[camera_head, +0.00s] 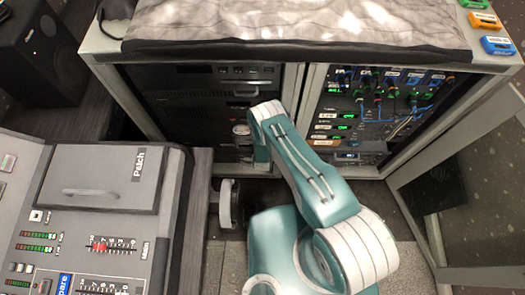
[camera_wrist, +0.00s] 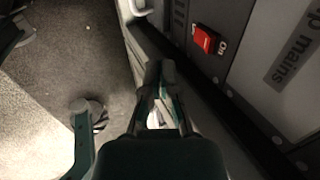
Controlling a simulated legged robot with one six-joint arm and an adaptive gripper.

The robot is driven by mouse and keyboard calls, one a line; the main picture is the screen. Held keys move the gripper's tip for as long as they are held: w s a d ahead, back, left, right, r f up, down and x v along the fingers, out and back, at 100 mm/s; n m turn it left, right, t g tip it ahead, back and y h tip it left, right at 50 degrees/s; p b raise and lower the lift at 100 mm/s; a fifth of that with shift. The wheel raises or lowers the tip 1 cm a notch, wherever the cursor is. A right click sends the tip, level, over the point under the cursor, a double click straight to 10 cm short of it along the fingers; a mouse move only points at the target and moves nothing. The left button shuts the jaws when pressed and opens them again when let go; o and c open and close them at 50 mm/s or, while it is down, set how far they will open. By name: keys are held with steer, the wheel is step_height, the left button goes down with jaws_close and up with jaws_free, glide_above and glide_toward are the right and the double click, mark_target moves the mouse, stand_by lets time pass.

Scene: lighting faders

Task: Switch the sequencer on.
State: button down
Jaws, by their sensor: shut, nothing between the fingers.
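In the wrist view, a red switch (camera_wrist: 204,39) sits on a dark panel at the upper right, with "ON" lettering beside it. A grey plate next to it carries a partly visible label ending in "p mains" (camera_wrist: 294,55). I cannot tell whether this switch belongs to the sequencer, or its exact position. My gripper (camera_wrist: 161,68) is shut and empty. In the picture its fingertips are left of and below the switch, apart from it. In the head view my arm reaches toward the rack and the fingertips cannot be made out.
The head view shows black rack units (camera_head: 205,105) at left and a patch bay with cables (camera_head: 375,98) at right. An open cabinet door (camera_head: 425,240) stands at right. A mixing desk (camera_head: 92,210) with faders is at lower left. A speaker (camera_head: 38,60) stands at upper left.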

steer(key=w, duration=0.1)
steer(key=w+f, duration=0.1)
steer(key=w, duration=0.3)
steer(key=shift+f, duration=0.4)
steer(key=shift+s, duration=0.1)
